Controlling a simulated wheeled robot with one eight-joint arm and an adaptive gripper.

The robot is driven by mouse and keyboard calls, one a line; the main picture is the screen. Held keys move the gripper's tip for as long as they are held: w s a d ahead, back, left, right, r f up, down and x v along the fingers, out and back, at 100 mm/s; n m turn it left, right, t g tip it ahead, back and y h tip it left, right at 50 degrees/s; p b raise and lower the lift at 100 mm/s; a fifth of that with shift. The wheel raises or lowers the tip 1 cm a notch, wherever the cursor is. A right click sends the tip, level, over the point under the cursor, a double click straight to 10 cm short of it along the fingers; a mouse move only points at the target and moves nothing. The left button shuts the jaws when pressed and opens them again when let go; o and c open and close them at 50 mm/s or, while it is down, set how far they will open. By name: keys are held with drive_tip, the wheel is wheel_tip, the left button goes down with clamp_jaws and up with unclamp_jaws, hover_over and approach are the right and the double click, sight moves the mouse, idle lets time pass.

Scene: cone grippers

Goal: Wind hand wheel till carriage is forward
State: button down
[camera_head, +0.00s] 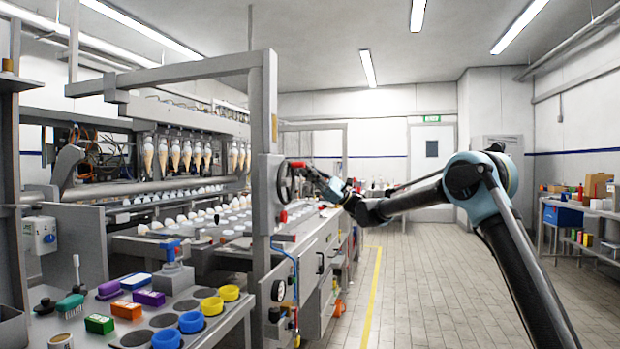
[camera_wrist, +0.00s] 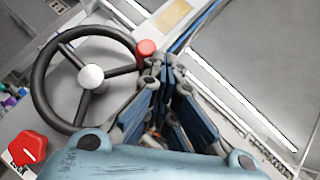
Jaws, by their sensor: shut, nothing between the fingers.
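The black hand wheel (camera_head: 285,183) is on the side of the machine's grey upright post. In the wrist view the wheel (camera_wrist: 90,77) shows its silver hub, black spokes and a red knob (camera_wrist: 147,49) on its rim, at the upper right. My gripper (camera_wrist: 166,64) has its fingertips together just below and right of the red knob. I cannot tell whether they touch the knob. In the head view my gripper (camera_head: 308,172) is small, just right of the wheel. A row of cones (camera_head: 190,153) hangs from an overhead bar, which seems to be the carriage.
A red knob (camera_wrist: 27,148) sits at the lower left in the wrist view. The bench (camera_head: 185,300) at the front left holds blue and yellow cups, boxes and brushes. The tiled floor (camera_head: 430,280) on the right is clear. Shelves (camera_head: 580,215) stand at the far right.

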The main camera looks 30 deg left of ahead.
drive_tip(key=shift+s+r, duration=0.2)
drive_tip(key=shift+s, duration=0.05)
idle(0.6)
